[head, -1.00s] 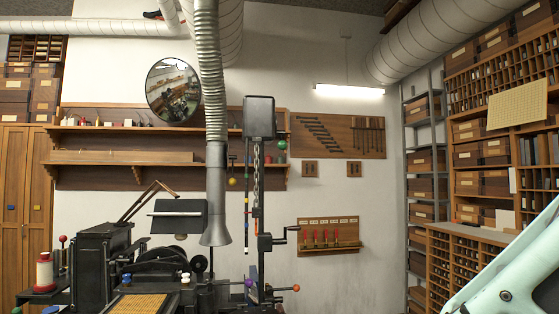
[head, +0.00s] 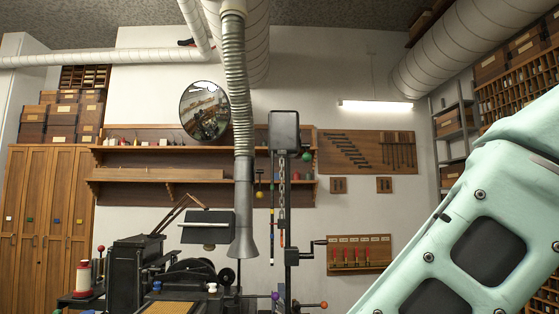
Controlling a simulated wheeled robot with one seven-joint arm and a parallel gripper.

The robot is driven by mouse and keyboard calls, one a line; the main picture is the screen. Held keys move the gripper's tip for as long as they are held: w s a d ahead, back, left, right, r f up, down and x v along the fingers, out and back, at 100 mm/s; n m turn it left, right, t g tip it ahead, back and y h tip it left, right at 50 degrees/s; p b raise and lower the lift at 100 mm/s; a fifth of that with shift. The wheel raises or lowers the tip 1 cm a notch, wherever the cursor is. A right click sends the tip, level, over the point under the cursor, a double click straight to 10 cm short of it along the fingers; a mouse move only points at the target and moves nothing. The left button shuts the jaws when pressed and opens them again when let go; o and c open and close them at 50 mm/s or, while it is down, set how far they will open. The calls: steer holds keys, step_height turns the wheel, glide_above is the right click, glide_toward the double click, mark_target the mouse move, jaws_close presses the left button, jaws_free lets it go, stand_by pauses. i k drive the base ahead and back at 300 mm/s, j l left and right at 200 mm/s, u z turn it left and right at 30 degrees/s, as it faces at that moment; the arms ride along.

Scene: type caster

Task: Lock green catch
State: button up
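A small green catch (head: 29,220) shows on the tall wooden cabinet (head: 56,185) at the far left, between a white catch (head: 9,218) and a blue catch (head: 43,221). It is too small to tell whether it is locked. My gripper is out of view. Only my pale green arm shows, large at the right, far across the room from the cabinet.
A dark casting machine (head: 140,270) with coloured knobs stands at the lower middle, and a metal duct (head: 242,130) hangs over it. Wall shelves (head: 150,172) hold small items. Wooden type cases (head: 525,100) line the right wall.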

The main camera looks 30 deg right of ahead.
mark_target(306, 157)
steer(key=i+l+u, duration=0.2)
steer(key=l+u, duration=0.15)
steer(key=l, duration=0.85)
steer(key=l+u, duration=0.3)
steer(key=l, duration=0.9)
